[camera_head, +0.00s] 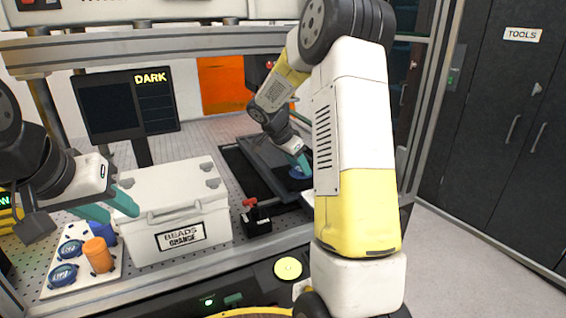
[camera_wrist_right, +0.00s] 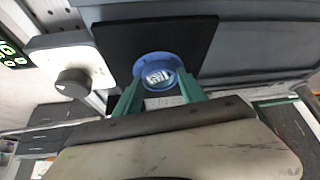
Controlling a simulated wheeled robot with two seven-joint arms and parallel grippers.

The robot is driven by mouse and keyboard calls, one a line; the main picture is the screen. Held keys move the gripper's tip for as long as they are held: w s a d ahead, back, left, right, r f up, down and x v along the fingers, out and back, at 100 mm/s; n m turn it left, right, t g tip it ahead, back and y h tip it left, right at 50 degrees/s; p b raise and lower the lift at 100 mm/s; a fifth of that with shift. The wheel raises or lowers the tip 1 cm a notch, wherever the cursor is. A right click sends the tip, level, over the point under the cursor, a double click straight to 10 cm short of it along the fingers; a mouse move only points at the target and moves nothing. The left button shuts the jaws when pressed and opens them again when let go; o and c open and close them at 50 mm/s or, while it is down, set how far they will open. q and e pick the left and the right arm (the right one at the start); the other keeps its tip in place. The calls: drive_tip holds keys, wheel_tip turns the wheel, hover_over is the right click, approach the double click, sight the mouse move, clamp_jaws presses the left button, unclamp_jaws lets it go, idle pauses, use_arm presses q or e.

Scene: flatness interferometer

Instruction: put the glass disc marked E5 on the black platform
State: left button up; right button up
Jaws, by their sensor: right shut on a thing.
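A round glass disc with a blue rim (camera_wrist_right: 158,72) and a white label is between the teal fingertips of my right gripper (camera_wrist_right: 157,88), which is shut on it. The label is too blurred to read for certain. The black platform (camera_wrist_right: 115,35) is a flat square directly behind the disc in the right wrist view; I cannot tell whether the disc touches it. In the head view the right gripper (camera_head: 302,162) and blue disc (camera_head: 298,173) are at the dark bench fixture, partly hidden by my arm. My left gripper (camera_head: 110,207) is open and empty, left of the white box.
A white box labelled BEADS ORANGE (camera_head: 180,212) stands mid-bench. At left, a white perforated tray (camera_head: 112,271) holds blue discs (camera_head: 63,275) and an orange cylinder (camera_head: 97,255). A screen reads DARK (camera_head: 152,78). A grey knob (camera_wrist_right: 74,83) is beside the platform.

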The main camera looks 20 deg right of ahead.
drive_tip(key=o, duration=1.4)
drive_tip(key=v, duration=1.2)
drive_tip(key=s+a+r+n+t+y, duration=0.1)
drive_tip(key=s+a+n+y, duration=0.1)
drive_tip(key=s+n, duration=0.3)
drive_tip(key=s+a+r+n+t+y, duration=0.1)
drive_tip(key=s+a+n+y, duration=0.2)
drive_tip(key=s, duration=1)
drive_tip(key=s+a+r+n+t+y, duration=0.1)
drive_tip(key=s+a+n, duration=0.3)
drive_tip(key=s, duration=0.5)
drive_tip(key=shift+s+a+r+n+t+y, duration=0.15)
drive_tip(key=shift+n+t+y, duration=0.25)
drive_tip(key=shift+n, duration=0.3)
drive_tip(key=shift+s+d+r+n+t+y, duration=0.1)
drive_tip(key=shift+r+n+t+y, duration=0.1)
drive_tip(key=shift+n+y, duration=0.4)
